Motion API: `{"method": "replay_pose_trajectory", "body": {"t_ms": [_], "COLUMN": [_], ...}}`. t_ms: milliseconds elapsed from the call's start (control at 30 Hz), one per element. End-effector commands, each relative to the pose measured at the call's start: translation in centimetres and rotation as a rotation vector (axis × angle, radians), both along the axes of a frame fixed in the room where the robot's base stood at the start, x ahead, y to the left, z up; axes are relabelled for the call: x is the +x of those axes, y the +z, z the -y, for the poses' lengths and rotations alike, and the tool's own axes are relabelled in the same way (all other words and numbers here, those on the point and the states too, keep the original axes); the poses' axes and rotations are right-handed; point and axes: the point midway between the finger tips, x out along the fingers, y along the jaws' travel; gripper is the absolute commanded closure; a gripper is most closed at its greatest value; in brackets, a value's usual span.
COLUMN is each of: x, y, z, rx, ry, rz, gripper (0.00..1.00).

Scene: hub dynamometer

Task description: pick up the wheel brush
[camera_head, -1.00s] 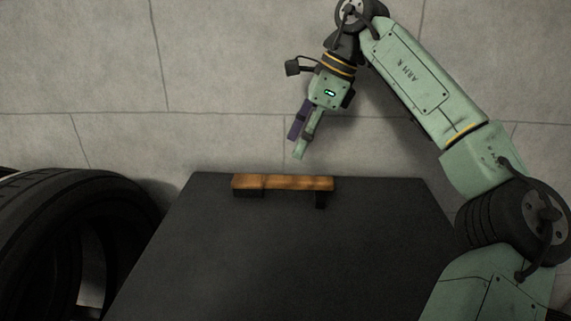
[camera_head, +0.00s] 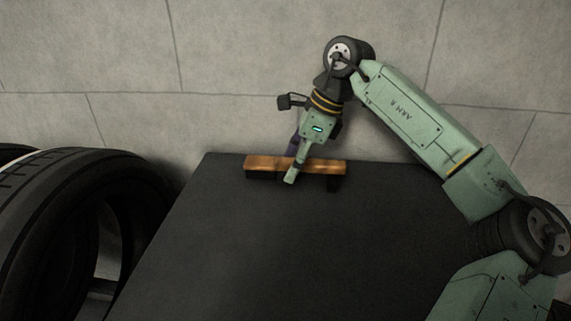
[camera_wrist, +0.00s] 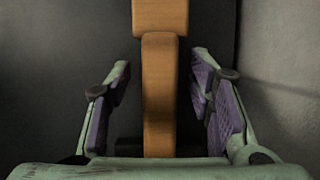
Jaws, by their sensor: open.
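The wheel brush (camera_head: 262,163) lies along the far edge of the dark table, with an orange-brown wooden body and dark parts beneath it at both ends. In the wrist view its wooden handle (camera_wrist: 160,85) runs up the middle of the picture. My gripper (camera_head: 292,172) is at the brush's middle, with one green finger in front of the wood and the purple-padded finger partly hidden behind it. In the wrist view my gripper (camera_wrist: 162,95) is open, with one finger on each side of the handle and a visible gap on both sides.
The dark table top (camera_head: 300,250) is otherwise bare. Large black tires (camera_head: 75,225) stand to the left of the table. A grey block wall (camera_head: 230,60) rises behind it.

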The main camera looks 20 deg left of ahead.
Motion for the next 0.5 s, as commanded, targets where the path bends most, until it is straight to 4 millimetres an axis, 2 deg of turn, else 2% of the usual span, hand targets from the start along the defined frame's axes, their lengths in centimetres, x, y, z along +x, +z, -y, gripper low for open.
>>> {"method": "replay_pose_trajectory", "body": {"t_ms": [200,500], "x": [0.0,0.0], "y": [-0.04,0.0], "z": [0.01,0.01], "rx": [0.0,0.0], "ry": [0.0,0.0], "rz": [0.0,0.0], "gripper": [0.53,0.73]}}
